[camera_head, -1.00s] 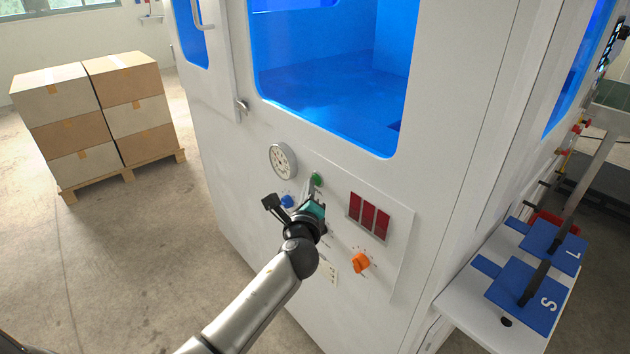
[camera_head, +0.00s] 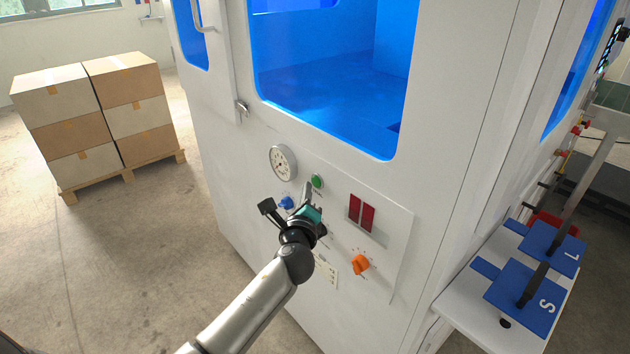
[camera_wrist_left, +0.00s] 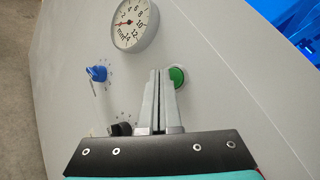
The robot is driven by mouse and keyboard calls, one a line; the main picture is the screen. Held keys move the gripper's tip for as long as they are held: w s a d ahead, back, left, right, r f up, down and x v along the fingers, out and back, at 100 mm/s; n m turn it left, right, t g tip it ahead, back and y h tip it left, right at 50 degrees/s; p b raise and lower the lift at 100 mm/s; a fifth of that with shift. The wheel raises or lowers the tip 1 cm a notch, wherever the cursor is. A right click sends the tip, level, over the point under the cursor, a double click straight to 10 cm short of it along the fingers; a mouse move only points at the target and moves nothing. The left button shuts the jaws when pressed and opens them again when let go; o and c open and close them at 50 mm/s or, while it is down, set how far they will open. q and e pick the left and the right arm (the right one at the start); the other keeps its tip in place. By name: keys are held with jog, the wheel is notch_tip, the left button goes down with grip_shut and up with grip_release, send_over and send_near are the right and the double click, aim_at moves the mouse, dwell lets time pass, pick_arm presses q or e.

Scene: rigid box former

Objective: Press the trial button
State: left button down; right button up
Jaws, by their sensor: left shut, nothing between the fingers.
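A round green button (camera_head: 317,181) sits on the white machine's front panel; a small label below it is unreadable. It also shows in the left wrist view (camera_wrist_left: 177,77), just right of the fingertips and partly covered by them. My left gripper (camera_head: 307,187) is shut and empty, its fingertips close beside the button's lower left. In the left wrist view the two fingers (camera_wrist_left: 159,74) are together and point at the panel. Whether they touch the panel or button, I cannot tell. My right gripper is not in view.
Around the button are a gauge (camera_head: 283,162), a blue knob (camera_head: 286,202), a red display (camera_head: 361,213) with two lit-looking bars, and an orange knob (camera_head: 361,264). A shelf with blue plates (camera_head: 525,292) stands right. Stacked boxes (camera_head: 95,115) stand left; floor between is clear.

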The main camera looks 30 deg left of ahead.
pick_arm(q)
jog(key=shift+s, duration=0.15)
jog(key=s, duration=0.1)
jog(key=s+a+p, duration=0.1)
jog(key=s, duration=0.1)
jog(key=s+a, duration=0.1)
jog(key=shift+s, duration=0.3)
dwell(0.3)
dwell(0.6)
